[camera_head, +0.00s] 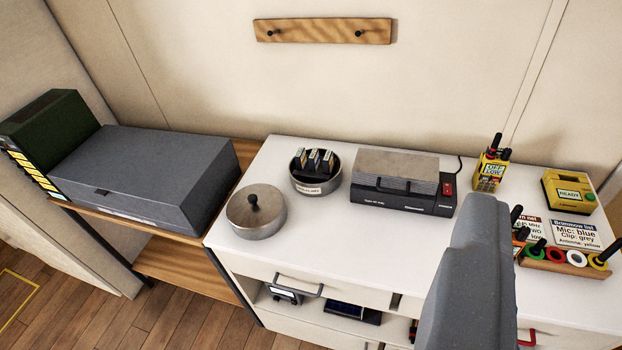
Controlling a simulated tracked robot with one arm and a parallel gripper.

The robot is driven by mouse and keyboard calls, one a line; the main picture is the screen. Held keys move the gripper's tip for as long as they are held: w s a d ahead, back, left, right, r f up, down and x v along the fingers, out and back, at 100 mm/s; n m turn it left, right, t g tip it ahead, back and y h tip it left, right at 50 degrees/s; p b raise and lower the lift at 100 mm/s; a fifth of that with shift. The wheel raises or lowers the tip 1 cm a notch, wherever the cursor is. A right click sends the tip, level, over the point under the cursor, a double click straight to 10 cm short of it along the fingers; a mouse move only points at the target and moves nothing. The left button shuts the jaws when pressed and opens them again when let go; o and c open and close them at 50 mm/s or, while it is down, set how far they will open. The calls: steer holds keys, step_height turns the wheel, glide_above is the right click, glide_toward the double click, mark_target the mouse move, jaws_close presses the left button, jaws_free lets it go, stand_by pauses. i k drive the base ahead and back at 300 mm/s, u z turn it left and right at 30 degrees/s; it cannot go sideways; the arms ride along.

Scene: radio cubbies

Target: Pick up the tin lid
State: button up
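The tin lid (245,207), round, grey metal with a black knob, lies knob up at the left front of the white counter. I cannot tell whether it rests on the counter itself or on another tin. An open round tin (318,187) with a label and several small upright items in it stands just behind and to the right, apart from the lid. My gripper (474,270) shows as a blurred grey shape at the lower right, well to the right of the lid. Its fingers cannot be made out, and nothing is seen held.
A black device (400,196) with a grey top stands right of the open tin. A yellow radio (490,172), a yellow box (568,192) and a wooden tray (568,266) of coloured rings are farther right. A large grey case (150,175) sits left. The counter (350,245) before the device is clear.

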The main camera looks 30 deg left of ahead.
mark_target(255, 211)
steer(key=u, duration=0.15)
steer(key=i, duration=1.15)
steer(key=u, duration=0.4)
